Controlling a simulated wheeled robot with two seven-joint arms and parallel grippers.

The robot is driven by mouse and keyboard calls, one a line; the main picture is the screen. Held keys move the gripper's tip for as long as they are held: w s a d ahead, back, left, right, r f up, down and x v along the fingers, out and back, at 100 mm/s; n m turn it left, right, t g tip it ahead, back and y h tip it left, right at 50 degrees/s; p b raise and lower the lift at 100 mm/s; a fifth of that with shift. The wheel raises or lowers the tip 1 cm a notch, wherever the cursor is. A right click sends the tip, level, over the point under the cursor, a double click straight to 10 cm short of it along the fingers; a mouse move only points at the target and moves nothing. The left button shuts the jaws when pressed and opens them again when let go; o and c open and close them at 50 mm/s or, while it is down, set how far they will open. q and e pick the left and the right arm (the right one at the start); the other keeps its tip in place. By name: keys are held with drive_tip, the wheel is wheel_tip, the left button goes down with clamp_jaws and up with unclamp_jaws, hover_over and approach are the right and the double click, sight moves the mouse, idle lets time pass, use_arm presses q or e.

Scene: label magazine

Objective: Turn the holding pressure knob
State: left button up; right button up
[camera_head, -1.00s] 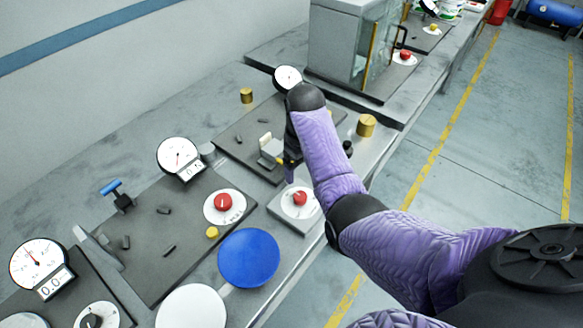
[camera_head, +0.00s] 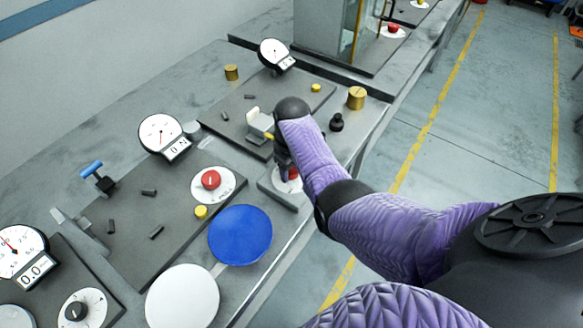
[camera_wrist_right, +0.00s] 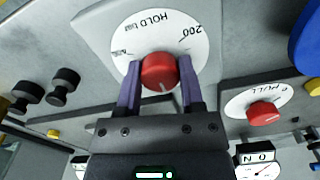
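The holding pressure knob is a red knob (camera_wrist_right: 160,72) on a white dial marked HOLD bar, with 200 at one end. In the head view the red knob (camera_head: 293,174) is partly hidden by my right gripper (camera_head: 285,170). In the right wrist view the two purple fingers of my right gripper (camera_wrist_right: 160,68) stand on either side of the knob, very close to its sides. The fingers look open around it; firm contact cannot be seen. The knob's pale mark points toward the gripper's palm. My left gripper is not in view.
Another red knob (camera_head: 211,180) is on the neighbouring dark panel, beside a blue disc (camera_head: 240,235) and a white disc (camera_head: 182,297). A round gauge (camera_head: 160,133) stands behind.

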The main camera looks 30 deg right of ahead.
clamp_jaws()
drive_tip(key=m+p, duration=0.3)
drive_tip(key=shift+r, duration=0.25)
drive_tip(key=shift+f+m, duration=0.25)
drive_tip(key=shift+m, duration=0.65)
drive_tip(key=shift+o, duration=2.4)
unclamp_jaws()
drive_tip(key=shift+o, duration=0.9)
